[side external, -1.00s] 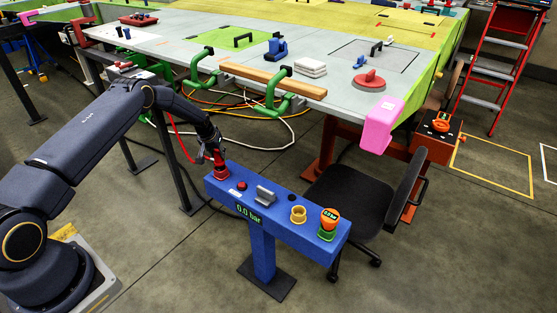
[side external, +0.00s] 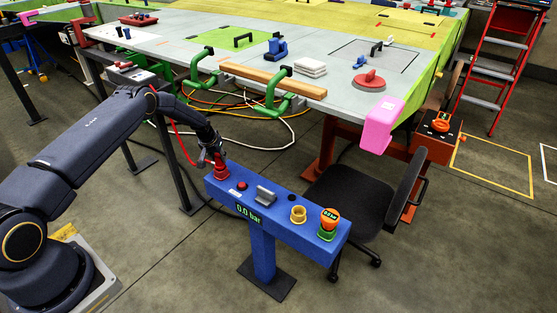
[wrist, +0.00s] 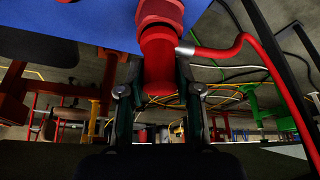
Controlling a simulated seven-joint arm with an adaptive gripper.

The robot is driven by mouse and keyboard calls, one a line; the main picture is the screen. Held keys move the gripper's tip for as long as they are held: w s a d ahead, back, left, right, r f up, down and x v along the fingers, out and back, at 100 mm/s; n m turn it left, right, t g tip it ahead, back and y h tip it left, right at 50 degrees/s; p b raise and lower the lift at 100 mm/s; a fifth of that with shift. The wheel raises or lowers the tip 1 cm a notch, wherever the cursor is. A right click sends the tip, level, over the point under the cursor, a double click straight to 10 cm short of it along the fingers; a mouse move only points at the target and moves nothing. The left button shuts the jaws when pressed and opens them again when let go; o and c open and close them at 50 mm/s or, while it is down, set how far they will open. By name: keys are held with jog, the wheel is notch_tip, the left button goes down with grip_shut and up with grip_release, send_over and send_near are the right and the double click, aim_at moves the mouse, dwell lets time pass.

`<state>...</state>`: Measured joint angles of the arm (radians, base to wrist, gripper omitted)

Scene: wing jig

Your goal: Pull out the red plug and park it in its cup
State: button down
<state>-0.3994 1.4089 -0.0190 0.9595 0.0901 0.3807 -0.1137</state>
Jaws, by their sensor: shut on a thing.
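The red plug (side external: 220,167) is at the left end of the blue console (side external: 262,203). It also shows in the wrist view (wrist: 158,62), with a red hose (wrist: 232,50) leaving its side. My gripper (side external: 212,157) is shut on the plug from the left. In the wrist view its two fingers (wrist: 158,88) lie on either side of the red body. The plug's far end meets a wider red part against the blue console. I cannot tell whether it is seated or slightly out. A yellow, open-topped cup (side external: 298,214) stands farther right on the console.
The console also carries a red button (side external: 242,184), a grey handle (side external: 265,195), a dark hole (side external: 291,197) and an orange-topped knob (side external: 329,218). Its display (side external: 249,214) reads 0.0 bar. A black chair (side external: 362,203) stands close behind, and the large wing table lies beyond.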

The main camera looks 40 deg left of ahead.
jog(key=c, duration=0.7)
grip_release()
